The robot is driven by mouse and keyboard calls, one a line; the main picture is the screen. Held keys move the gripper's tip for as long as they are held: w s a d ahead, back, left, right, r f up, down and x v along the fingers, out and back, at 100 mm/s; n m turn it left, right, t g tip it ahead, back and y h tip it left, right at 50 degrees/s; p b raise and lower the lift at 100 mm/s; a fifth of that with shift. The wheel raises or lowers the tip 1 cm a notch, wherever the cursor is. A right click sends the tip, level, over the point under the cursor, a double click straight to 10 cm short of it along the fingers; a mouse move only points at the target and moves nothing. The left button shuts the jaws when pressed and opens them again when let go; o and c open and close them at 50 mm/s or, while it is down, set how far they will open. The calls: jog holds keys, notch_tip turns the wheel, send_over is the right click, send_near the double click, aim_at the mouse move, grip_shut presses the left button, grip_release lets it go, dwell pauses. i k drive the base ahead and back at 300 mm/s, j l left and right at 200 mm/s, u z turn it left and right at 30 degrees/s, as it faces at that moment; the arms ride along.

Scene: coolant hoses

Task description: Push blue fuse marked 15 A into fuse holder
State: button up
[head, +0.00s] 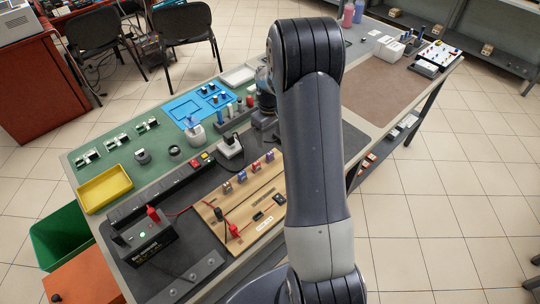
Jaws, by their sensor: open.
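A wooden board (262,228) lies on the dark mat at the near part of the bench. A small dark part (278,199) on the board's right could be a fuse holder; I cannot tell. My gripper (263,121) is partly hidden beside my large arm link, above the bench beyond the board. It is open, with nothing visible in it.
A black box with a green light (142,243) has leads running to the board. A blue tray (187,107), a yellow tray (104,189) and several small parts lie on the green mat. A brown mat (384,90) at the right is mostly clear. My arm hides the bench's middle.

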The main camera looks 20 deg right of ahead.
aim_at(241, 176)
jog(key=i+l+u, duration=0.1)
jog(key=l+u, duration=0.25)
jog(key=l, duration=0.4)
jog(key=l+u, duration=0.3)
jog(key=l, duration=0.5)
